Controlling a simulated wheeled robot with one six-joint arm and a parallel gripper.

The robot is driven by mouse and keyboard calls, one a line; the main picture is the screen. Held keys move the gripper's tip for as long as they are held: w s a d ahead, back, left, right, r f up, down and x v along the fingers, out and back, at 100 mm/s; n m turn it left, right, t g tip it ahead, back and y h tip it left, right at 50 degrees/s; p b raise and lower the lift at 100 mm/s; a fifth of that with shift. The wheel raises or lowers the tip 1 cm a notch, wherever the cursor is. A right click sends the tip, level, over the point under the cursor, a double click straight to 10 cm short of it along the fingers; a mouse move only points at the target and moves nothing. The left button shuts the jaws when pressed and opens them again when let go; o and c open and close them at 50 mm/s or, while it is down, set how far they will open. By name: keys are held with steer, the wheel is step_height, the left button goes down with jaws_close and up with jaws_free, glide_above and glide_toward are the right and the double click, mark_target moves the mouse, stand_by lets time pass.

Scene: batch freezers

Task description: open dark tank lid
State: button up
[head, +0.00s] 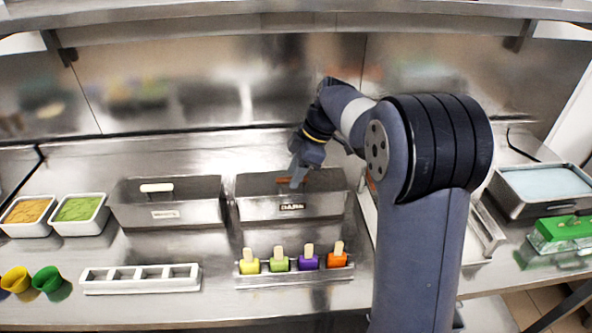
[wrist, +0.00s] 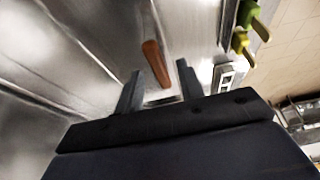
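The dark tank (head: 291,205) is a grey metal box with a "DARK" label, standing in the middle of the counter. Its lid carries a brown handle (head: 284,181), which also shows in the wrist view (wrist: 156,63). The lid appears to lie on the tank. My gripper (head: 296,178) is at the handle in the head view and partly covers it. In the wrist view my gripper (wrist: 157,82) is open, its two fingers apart, with the handle ahead of and between them. No contact with the handle is visible.
Left of it stands a similar tank (head: 167,211) with a white handle. A tray of colored popsicles (head: 296,275) lies in front. A white empty rack (head: 140,279) and trays of yellow and green toppings (head: 80,213) are at left. A metal shelf (head: 290,22) runs overhead.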

steer(key=shift+c, duration=0.4)
jaws_close()
steer(key=shift+w+r, duration=0.1)
